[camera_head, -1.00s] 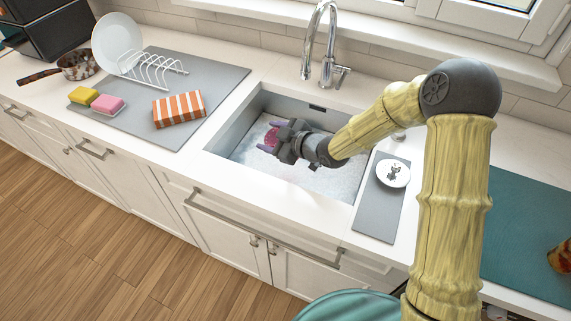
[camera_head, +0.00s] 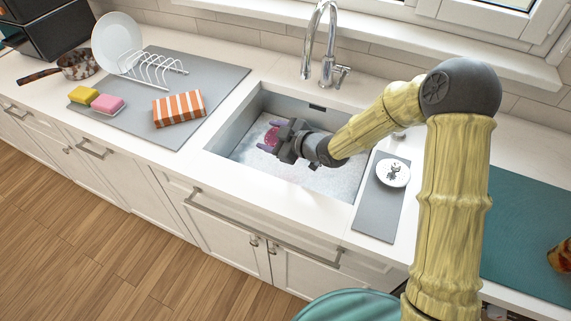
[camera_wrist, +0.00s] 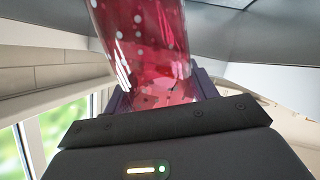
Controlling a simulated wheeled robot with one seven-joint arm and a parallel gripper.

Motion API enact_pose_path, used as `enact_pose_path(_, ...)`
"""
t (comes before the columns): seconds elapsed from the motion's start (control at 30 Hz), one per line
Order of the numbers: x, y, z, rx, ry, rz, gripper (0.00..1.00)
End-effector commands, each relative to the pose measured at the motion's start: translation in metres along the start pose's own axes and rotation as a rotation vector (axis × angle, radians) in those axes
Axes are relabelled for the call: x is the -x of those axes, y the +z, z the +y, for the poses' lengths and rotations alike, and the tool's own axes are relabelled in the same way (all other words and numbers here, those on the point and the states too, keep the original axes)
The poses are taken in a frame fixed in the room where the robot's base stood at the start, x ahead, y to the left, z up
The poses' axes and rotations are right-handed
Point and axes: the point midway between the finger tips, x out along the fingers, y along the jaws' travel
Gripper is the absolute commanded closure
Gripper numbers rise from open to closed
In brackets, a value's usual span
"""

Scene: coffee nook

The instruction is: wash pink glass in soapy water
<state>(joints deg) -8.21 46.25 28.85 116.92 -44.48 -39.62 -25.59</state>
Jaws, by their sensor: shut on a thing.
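The pink glass (camera_wrist: 145,50) is in my gripper (camera_wrist: 158,95), with purple fingers on either side of it in the wrist view. Pale spots show on the glass. In the head view my gripper (camera_head: 277,136) is inside the sink, low over the white soapy water (camera_head: 300,177). The pink glass (camera_head: 270,138) shows as a small patch at the fingers. I cannot tell how deep the glass sits in the suds.
The sink (camera_head: 222,140) has raised walls around my gripper, and the faucet (camera_head: 327,50) stands behind it. A grey mat (camera_head: 215,80) at left holds a dish rack (camera_head: 160,70), sponges (camera_head: 107,104) and a striped cloth (camera_head: 179,108). A small plate (camera_head: 393,172) lies at right.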

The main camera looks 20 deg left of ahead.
Motion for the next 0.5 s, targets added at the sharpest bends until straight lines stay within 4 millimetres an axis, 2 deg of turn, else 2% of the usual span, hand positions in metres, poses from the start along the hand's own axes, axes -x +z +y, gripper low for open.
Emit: enact_pose_path(0.5,0.018,-0.042,0.019,0.002,0.001,0.002,0.85)
